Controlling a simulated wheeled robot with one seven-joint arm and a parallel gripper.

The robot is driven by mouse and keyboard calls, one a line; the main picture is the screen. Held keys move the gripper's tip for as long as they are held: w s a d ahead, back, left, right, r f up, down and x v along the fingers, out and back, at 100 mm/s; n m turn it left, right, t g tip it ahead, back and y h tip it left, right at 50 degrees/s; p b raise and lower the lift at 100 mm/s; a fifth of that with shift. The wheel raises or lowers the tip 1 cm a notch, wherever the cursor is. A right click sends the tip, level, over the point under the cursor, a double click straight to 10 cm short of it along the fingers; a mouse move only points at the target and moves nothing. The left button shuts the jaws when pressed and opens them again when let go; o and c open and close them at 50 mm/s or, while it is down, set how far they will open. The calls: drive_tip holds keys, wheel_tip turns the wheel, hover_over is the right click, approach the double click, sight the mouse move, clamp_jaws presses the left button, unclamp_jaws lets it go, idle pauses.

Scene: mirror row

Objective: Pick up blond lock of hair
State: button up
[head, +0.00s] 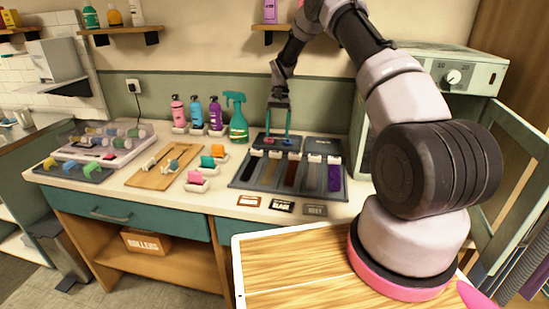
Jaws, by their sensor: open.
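A dark tray (240,185) on the counter holds several locks of hair side by side, each with a pale clip at its far end. The blond lock (270,173) looks like the tan strand left of the reddish-brown lock (290,175). A grey lock (312,177) and a purple lock (334,178) lie to the right. My gripper (278,134) is open, its two teal fingers pointing down over the back of the tray. It looks beyond the clip end of the blond lock, apart from it. I cannot tell the exact height of the fingertips.
A green spray bottle (237,118) and several coloured bottles stand left of the tray. Clips and a wooden board (150,178) lie further left. Label cards (281,206) lie in front. A pale green cabinet (470,75) with an open door stands right.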

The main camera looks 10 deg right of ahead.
drive_tip(key=x, duration=0.7)
drive_tip(key=shift+s+a+f, duration=0.1)
drive_tip(key=shift+f, duration=0.05)
drive_tip(key=c, duration=1.2)
wheel_tip(320, 180, up, 9)
drive_tip(key=shift+f, duration=0.1)
drive_tip(key=s+d+f+n+h, duration=0.2)
drive_tip(key=s+d+n, duration=0.3)
drive_tip(key=s+d, duration=0.5)
wheel_tip(320, 180, up, 3)
drive_tip(key=m+y, duration=0.2)
drive_tip(key=m, duration=0.3)
hover_over(275, 153)
drive_tip(key=shift+w+d+r, duration=0.15)
drive_tip(key=shift+w, duration=0.25)
